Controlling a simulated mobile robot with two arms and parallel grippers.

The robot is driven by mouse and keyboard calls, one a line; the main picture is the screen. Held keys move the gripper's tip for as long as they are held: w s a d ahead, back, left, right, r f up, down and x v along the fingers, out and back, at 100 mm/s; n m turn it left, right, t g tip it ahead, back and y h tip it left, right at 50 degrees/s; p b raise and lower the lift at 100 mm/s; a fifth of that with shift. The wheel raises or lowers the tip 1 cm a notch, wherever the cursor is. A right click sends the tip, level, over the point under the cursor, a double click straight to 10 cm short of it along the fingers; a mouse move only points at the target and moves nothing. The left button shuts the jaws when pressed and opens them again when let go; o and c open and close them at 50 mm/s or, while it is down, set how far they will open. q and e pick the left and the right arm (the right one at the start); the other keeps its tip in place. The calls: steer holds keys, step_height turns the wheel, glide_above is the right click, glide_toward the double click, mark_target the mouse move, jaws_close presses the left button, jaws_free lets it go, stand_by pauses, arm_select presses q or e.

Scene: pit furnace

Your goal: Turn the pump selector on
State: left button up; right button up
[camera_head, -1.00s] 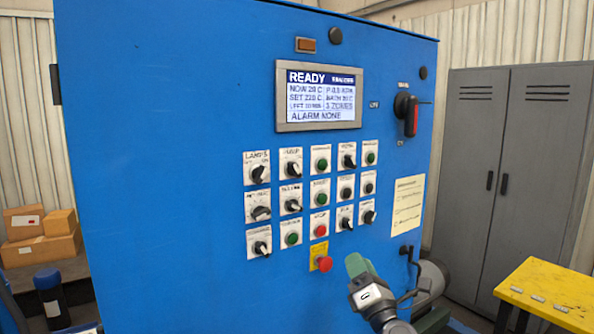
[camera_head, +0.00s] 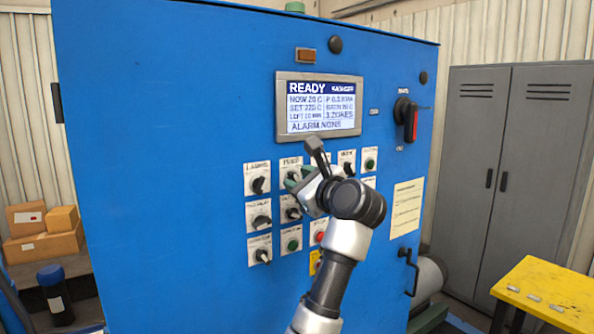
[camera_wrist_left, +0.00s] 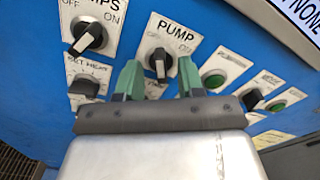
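The pump selector is a black knob with a light-tipped handle on a white plate marked PUMP, OFF and ON. It shows in the left wrist view (camera_wrist_left: 158,62); its handle stands roughly upright there, and I cannot tell its setting. In the head view its plate (camera_head: 290,162) shows, but the knob is largely hidden by my gripper. My left gripper (camera_wrist_left: 159,80) has its green fingers apart, one to each side of the knob's lower end, with a gap between. It shows at the panel in the head view (camera_head: 298,183). My right gripper is out of view.
The LAMPS selector (camera_wrist_left: 88,38) is left of the pump selector, and a green button (camera_wrist_left: 213,78) is right. The display (camera_head: 320,105) reads READY above. A red-handled switch (camera_head: 411,120) is at the panel's right. A yellow table (camera_head: 550,285) stands lower right.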

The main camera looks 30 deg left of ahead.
arm_select(q)
steer(key=shift+x, duration=0.8)
steer(key=shift+d, duration=0.1)
jaws_close()
steer(key=shift+m, duration=1.5)
steer(key=m, duration=0.2)
steer(key=shift+w+m, duration=0.1)
steer(key=shift+m, duration=0.2)
steer(key=m, duration=0.3)
steer(key=shift+d+m+p, duration=0.1)
steer(key=shift+m+p, duration=0.6)
steer(key=shift+m, duration=1)
steer(key=shift+w, duration=0.1)
